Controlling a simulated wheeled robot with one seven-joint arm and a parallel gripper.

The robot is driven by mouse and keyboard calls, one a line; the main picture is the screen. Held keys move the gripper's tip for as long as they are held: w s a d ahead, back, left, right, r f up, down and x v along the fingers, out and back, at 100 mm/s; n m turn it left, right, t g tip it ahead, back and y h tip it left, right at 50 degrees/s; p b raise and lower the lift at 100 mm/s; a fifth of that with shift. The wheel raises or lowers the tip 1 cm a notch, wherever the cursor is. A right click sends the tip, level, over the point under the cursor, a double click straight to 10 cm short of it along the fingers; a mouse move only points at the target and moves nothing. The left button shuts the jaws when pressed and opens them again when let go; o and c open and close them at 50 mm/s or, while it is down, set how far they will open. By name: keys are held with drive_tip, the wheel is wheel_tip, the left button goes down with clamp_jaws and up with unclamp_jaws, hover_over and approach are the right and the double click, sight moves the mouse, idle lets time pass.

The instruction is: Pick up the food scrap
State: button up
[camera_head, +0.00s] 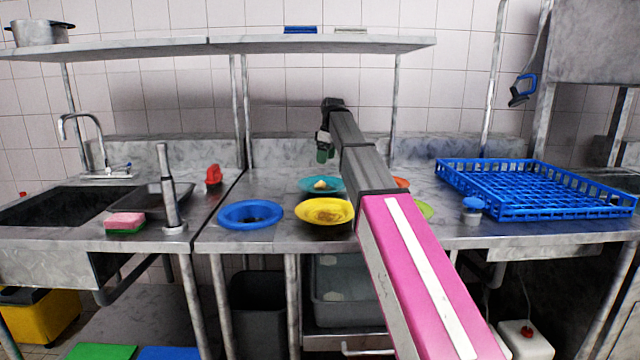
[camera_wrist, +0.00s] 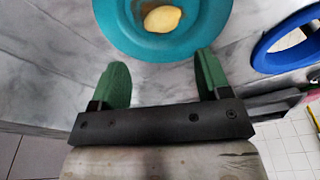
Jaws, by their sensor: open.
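A pale yellow food scrap (camera_wrist: 162,18) lies on a teal plate (camera_wrist: 128,38). In the head view the scrap (camera_head: 320,185) shows as a small yellow lump on the teal plate (camera_head: 308,187), towards the back of the steel table. My gripper (camera_wrist: 160,84) has two green fingers, spread apart with nothing between them. In the wrist view the plate and scrap lie beyond the fingertips. In the head view my gripper (camera_head: 325,152) is above the table, just behind the teal plate.
A yellow plate (camera_head: 325,203) with brown residue and a blue plate (camera_head: 250,223) stand in front. An orange plate and a green plate are partly hidden by my arm. A blue rack (camera_head: 545,212) is at right, with a blue-lidded jar (camera_head: 472,208) beside it. A shelf (camera_head: 330,43) hangs above.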

sight(321, 182)
drive_tip(key=f, duration=0.5)
drive_tip(key=shift+w+a+f, duration=0.2)
drive_tip(key=shift+w+a, duration=0.05)
drive_tip(key=shift+a, duration=0.1)
drive_tip(key=shift+w+a+f, duration=0.1)
drive_tip(key=shift+a+f, duration=0.1)
drive_tip(key=shift+f, duration=0.7)
drive_tip(key=shift+s+a+f, duration=0.1)
drive_tip(key=shift+a+f, duration=0.1)
drive_tip(key=shift+f, duration=0.65)
drive_tip(key=shift+w+a+f, duration=0.1)
drive_tip(key=shift+a+f, duration=0.1)
drive_tip(key=shift+f, duration=0.7)
drive_tip(key=c, duration=0.6)
